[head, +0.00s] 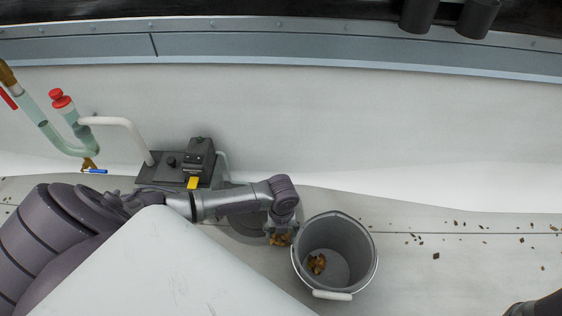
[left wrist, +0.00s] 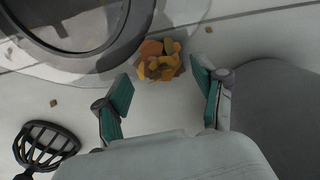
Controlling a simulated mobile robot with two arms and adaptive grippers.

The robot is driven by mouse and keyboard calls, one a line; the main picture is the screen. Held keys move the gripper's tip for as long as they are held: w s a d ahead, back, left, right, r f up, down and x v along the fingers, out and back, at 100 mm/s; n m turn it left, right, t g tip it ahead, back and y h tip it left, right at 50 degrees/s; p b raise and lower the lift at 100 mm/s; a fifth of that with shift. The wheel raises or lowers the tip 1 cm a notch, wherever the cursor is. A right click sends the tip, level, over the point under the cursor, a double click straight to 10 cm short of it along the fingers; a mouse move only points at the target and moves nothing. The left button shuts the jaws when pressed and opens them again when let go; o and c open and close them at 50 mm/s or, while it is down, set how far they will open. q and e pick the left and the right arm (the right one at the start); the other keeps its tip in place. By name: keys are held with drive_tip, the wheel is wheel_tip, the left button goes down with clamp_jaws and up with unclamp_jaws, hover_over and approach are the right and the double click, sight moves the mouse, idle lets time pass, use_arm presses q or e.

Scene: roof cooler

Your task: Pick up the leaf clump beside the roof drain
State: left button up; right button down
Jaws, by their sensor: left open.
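The leaf clump (left wrist: 158,62), a small orange and brown heap, lies on the pale roof beside the dark ring of the roof drain (left wrist: 122,38) in the left wrist view. In the head view the clump (head: 279,240) is partly hidden by my left gripper (head: 281,232). My left gripper is open, with its teal finger pads (left wrist: 160,78) on either side of the near edge of the clump; the clump sits just beyond the fingertips.
A grey bucket (head: 368,258) with some leaves (head: 317,264) inside stands just right of my left gripper. A black strainer (left wrist: 45,142) lies near the drain. A dark pump unit (head: 165,170) stands by the wall. Loose leaf bits are scattered at right.

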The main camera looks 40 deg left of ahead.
sight(281, 237)
use_arm(q)
wheel_tip(281, 237, down, 2)
drive_tip(key=shift+a+f+b, duration=0.1)
drive_tip(key=shift+b, duration=0.4)
drive_tip(key=shift+f+b, duration=0.4)
drive_tip(key=shift+f, duration=0.1)
drive_tip(key=c, duration=0.9)
